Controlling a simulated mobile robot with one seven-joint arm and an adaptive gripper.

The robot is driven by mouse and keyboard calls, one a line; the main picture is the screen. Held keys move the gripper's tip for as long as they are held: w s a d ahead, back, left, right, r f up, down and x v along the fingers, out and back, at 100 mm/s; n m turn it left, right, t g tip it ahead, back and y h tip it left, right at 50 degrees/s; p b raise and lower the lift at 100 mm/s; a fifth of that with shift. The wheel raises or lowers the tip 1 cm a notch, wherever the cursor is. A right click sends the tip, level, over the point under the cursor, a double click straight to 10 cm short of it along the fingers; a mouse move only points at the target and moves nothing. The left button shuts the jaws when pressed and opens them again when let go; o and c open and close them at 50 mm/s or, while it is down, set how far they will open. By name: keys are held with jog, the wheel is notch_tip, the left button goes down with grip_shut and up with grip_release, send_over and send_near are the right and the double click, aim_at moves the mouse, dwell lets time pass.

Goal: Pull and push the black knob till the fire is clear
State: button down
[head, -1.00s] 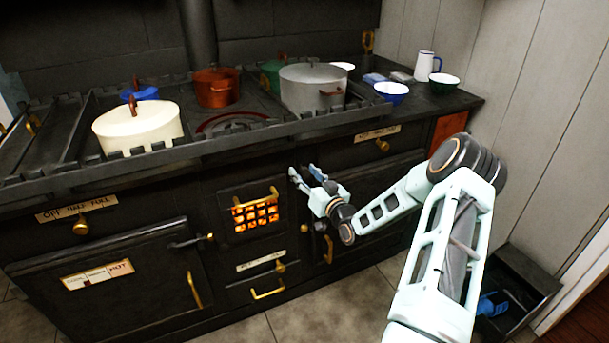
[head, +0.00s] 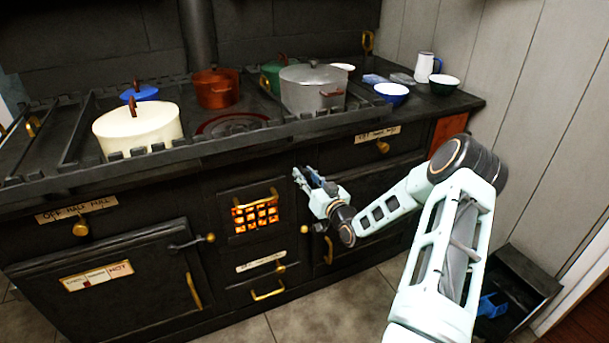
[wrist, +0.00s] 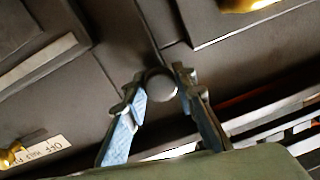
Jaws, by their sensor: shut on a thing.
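The black knob (wrist: 159,83) is a small round dark shape between my fingertips in the wrist view. It stands out from the dark stove front; in the head view I cannot make it out behind the fingers. My gripper (head: 303,180) is at the stove front, right of the fire grate, and its fingers (wrist: 157,94) are shut on the knob, one on each side. The fire (head: 256,215) glows orange behind the barred grate in the middle of the stove.
A brass handle (head: 268,293) and a label (head: 260,263) are below the grate. A cream pot (head: 138,128), a grey pot (head: 312,90) and a copper pot (head: 215,90) stand on top. A dark open box (head: 530,270) is on the floor at right.

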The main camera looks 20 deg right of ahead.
aim_at(305, 176)
jog(key=s, duration=0.6)
jog(key=shift+s+d, duration=0.1)
jog(key=shift+s, duration=0.1)
jog(key=c, duration=1.6)
grip_release()
jog(key=s, duration=0.8)
jog(key=s+d, duration=0.1)
jog(key=s, duration=0.3)
